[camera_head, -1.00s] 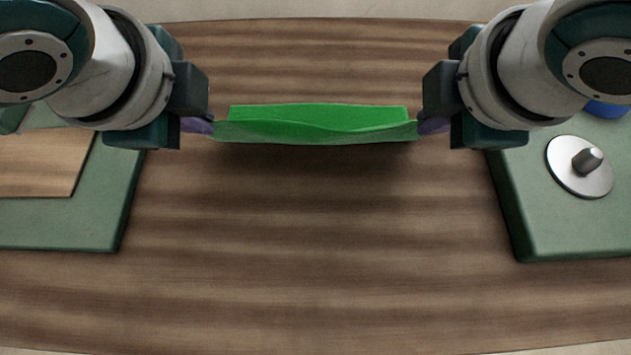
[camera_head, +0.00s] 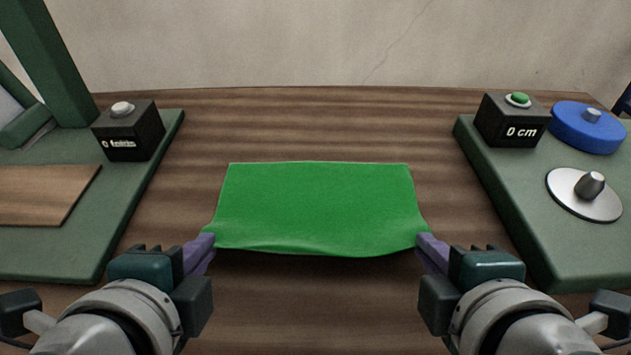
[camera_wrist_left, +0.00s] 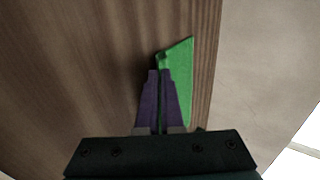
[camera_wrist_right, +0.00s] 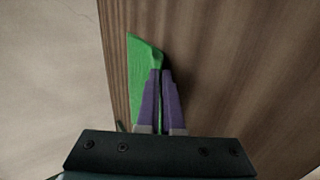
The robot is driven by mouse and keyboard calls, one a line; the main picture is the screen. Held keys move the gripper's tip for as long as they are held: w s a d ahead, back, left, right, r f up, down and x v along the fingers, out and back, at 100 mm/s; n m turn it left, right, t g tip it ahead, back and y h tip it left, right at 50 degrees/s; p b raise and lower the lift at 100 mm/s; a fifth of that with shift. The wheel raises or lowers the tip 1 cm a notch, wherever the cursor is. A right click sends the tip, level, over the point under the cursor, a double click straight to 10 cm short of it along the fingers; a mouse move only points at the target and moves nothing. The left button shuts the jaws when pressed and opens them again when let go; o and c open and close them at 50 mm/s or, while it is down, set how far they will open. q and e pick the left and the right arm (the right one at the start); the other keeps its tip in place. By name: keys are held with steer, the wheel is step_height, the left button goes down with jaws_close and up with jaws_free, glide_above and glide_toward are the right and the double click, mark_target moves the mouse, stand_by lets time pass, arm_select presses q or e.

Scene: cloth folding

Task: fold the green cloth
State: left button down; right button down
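The green cloth (camera_head: 318,205) is spread as a rectangle over the middle of the wooden table, its far edge toward the back. Its near edge sags slightly between my grippers, with a dark shadow under it. My left gripper (camera_head: 207,243) has its purple fingers shut on the near left corner. The left wrist view shows a strip of cloth (camera_wrist_left: 180,75) at these fingertips. My right gripper (camera_head: 427,243) is shut on the near right corner, and the right wrist view shows cloth (camera_wrist_right: 143,75) at its fingertips.
A green base (camera_head: 135,190) with a black button box (camera_head: 128,137) and a wooden panel (camera_head: 40,195) stands left. A green base (camera_head: 520,235) at right bears a "0 cm" box (camera_head: 512,125), a blue disc (camera_head: 588,130) and a silver knob (camera_head: 588,192). The table between them is otherwise clear.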

arm_select(q)
steer(key=c, duration=0.7)
jaws_free()
arm_select(e)
steer(key=c, duration=0.7)
jaws_free()
arm_select(q)
steer(key=s+r, duration=0.2)
steer(key=r, duration=0.1)
steer(key=s+r, duration=0.2)
steer(key=r, duration=0.1)
steer(key=s+r, duration=0.2)
steer(key=r, duration=0.1)
arm_select(e)
steer(key=s+r, duration=0.2)
steer(key=r, duration=0.1)
steer(key=s+r, duration=0.2)
steer(key=r, duration=0.1)
steer(key=s+r, duration=0.2)
steer(key=r, duration=0.1)
arm_select(q)
steer(key=shift+r, duration=0.1)
